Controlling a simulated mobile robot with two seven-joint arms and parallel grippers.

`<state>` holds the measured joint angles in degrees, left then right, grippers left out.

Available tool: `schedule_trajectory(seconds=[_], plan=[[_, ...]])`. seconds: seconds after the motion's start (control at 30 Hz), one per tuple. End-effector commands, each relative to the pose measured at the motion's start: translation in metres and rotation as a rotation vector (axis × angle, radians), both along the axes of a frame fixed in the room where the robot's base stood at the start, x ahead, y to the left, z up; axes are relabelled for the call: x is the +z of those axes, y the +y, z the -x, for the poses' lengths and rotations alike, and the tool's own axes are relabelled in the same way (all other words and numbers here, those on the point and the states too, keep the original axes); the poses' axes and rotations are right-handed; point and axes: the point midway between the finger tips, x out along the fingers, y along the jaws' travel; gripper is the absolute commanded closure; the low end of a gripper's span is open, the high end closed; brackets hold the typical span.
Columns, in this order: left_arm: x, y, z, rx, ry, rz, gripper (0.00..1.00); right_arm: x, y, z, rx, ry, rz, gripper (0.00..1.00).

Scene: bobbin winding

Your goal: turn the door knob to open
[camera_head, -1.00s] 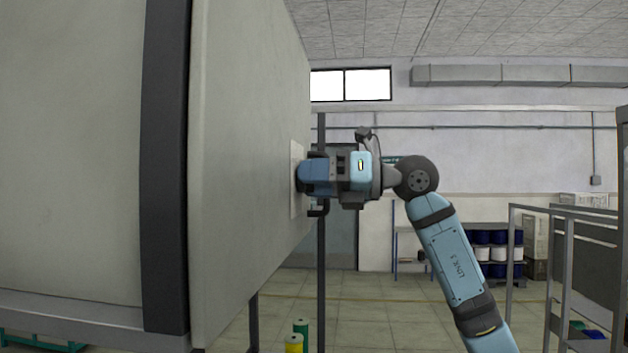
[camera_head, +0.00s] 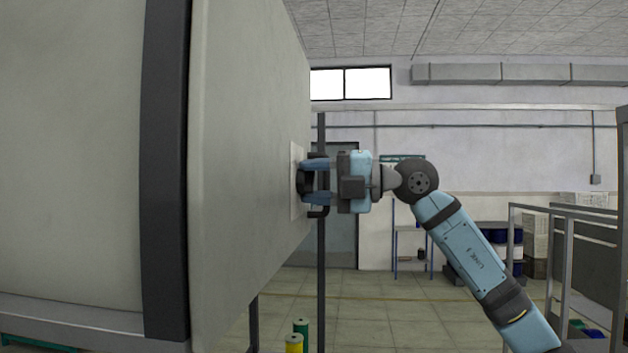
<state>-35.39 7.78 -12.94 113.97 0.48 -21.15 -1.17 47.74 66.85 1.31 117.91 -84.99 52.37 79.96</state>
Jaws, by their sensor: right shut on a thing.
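The door (camera_head: 245,150) is a large grey-beige panel on the left of the head view, its face running away from me. A pale plate (camera_head: 295,208) is fixed on it near its far edge. The dark door knob (camera_head: 303,182) sits on this plate. My right gripper (camera_head: 310,182) reaches it from the right, with its blue fingers one above the other and shut on the knob. The fingers partly hide the knob. My left gripper is not in view.
A dark upright post (camera_head: 321,260) stands just behind the gripper. A green spool (camera_head: 300,330) and a yellow spool (camera_head: 293,343) are at the bottom. A metal railing (camera_head: 568,240) is at the right. The tiled floor (camera_head: 380,310) between is open.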

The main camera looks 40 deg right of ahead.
Motion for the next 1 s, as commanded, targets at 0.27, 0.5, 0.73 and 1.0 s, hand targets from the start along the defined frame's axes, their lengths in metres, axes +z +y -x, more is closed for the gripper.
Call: schedule_trajectory(seconds=[0.27,0.5,0.73,1.0], plan=[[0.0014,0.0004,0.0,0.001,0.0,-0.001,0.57,0.0,-0.0001,-0.0001,0.0,0.07,-0.086,0.78],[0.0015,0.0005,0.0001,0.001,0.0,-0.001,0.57,0.0001,-0.0001,0.0,0.0,0.09,-0.112,0.78],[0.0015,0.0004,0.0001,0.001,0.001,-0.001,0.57,0.0,0.0,-0.0001,0.0,0.091,-0.115,0.78],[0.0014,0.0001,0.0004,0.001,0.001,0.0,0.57,-0.0001,0.0,-0.0002,0.0,0.091,-0.114,0.29]])
